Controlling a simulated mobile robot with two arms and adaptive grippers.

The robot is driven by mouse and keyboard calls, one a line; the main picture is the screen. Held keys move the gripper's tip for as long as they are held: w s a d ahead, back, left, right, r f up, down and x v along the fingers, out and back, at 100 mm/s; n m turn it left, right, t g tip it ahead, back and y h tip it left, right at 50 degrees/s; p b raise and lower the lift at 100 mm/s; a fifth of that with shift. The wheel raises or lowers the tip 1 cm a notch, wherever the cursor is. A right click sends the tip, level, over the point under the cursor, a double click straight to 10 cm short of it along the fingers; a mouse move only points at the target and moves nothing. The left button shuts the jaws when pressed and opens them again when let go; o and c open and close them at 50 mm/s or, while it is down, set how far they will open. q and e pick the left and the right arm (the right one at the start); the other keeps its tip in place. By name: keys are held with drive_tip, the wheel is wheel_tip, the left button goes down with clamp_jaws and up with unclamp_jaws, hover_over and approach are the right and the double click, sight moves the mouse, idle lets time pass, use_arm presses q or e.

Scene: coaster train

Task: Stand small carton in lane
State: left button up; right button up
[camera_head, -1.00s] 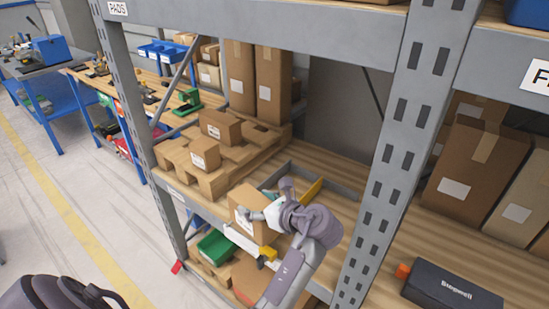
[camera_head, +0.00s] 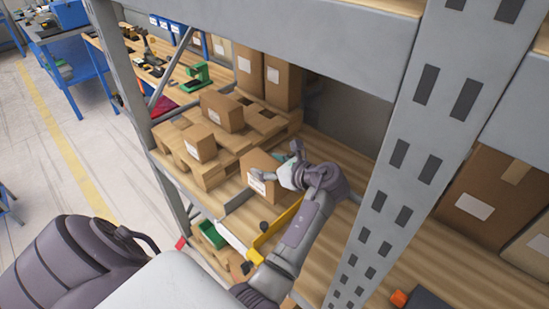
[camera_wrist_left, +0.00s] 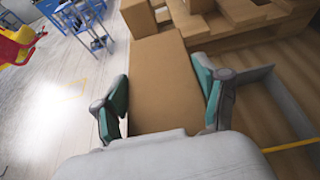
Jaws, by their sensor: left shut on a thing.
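The small carton (camera_head: 262,166) is a brown cardboard box with a white label on its near face. My left gripper (camera_head: 278,166) is shut on it. In the left wrist view the carton (camera_wrist_left: 168,75) sits between the two green finger pads of the left gripper (camera_wrist_left: 163,90). The carton is over the shelf at the far end of the grey divider (camera_head: 240,200) and yellow divider (camera_head: 280,222). These two stand apart with a strip of shelf between them. Whether the carton touches the shelf is hidden. My right gripper is not in view.
A wooden pallet (camera_head: 205,175) with two small cartons (camera_head: 222,111) and (camera_head: 200,143) stands left of the held carton. Tall cartons (camera_head: 282,82) stand behind. The rack's grey upright (camera_head: 410,160) rises right of my arm. Bare shelf (camera_head: 335,150) lies behind the gripper.

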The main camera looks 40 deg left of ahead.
sight(267, 193)
use_arm(q)
drive_tip(key=s+f+b, duration=0.1)
drive_tip(key=f+b, duration=0.1)
drive_tip(key=b, duration=0.1)
drive_tip(key=shift+s, duration=0.1)
drive_tip(key=f+b, duration=0.2)
drive_tip(key=b, duration=0.1)
drive_tip(key=shift+w+f, duration=0.25)
drive_tip(key=shift+f, duration=0.55)
drive_tip(key=shift+f+b, duration=0.35)
drive_tip(key=shift+f, duration=2.35)
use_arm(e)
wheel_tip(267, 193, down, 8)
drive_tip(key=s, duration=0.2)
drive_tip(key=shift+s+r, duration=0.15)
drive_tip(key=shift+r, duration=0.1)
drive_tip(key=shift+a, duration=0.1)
use_arm(q)
drive_tip(key=o, duration=1.7)
drive_tip(key=shift+s, duration=0.1)
drive_tip(key=shift+f, duration=0.1)
